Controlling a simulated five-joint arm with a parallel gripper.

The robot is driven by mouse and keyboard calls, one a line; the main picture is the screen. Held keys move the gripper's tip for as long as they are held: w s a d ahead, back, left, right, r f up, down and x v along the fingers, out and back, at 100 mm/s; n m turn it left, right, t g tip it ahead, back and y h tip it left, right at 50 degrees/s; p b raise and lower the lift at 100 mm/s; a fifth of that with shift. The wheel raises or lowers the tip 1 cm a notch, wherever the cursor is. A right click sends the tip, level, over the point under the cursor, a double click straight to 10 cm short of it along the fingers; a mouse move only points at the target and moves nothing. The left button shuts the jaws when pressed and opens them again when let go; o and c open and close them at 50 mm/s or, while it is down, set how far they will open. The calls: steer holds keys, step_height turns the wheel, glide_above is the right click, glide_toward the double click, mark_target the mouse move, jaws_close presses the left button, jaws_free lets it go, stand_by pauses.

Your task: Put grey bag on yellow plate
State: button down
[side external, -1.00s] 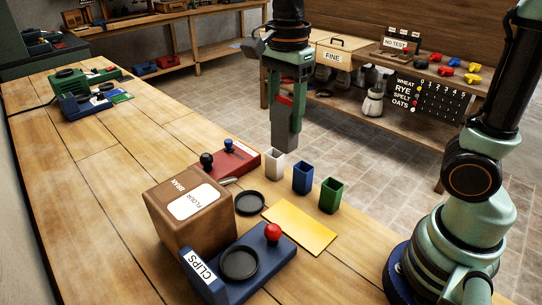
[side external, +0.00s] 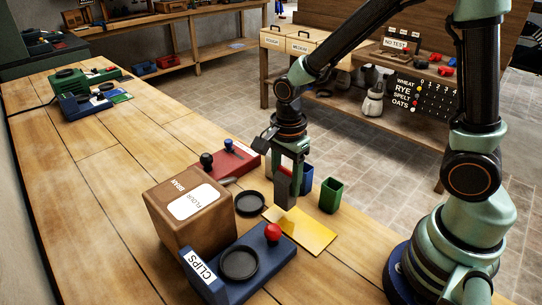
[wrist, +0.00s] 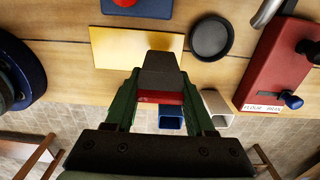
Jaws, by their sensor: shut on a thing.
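My gripper (side external: 287,165) points down and is shut on the grey bag (side external: 284,190), which hangs below the fingers. The yellow plate (side external: 312,232) lies flat on the bench in front of it. The bag's lower end is above the plate's far left part, with a dark shadow on the plate near it. In the wrist view the grey bag (wrist: 160,72) juts beyond my gripper (wrist: 158,97) and overlaps the near edge of the yellow plate (wrist: 115,45). I cannot tell exactly how high the bag is.
A green cup (side external: 331,196) and a blue cup (side external: 307,178) stand close to the right. The white cup (wrist: 216,112) shows in the wrist view. A black dish (side external: 250,203), red box (side external: 235,163), brown flour box (side external: 190,215) and blue clips tray (side external: 268,262) are nearby.

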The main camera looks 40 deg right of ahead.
mark_target(286, 192)
steer(key=shift+f, duration=1.7)
steer(key=shift+f, duration=0.15)
steer(key=shift+c, duration=1.3)
jaws_free()
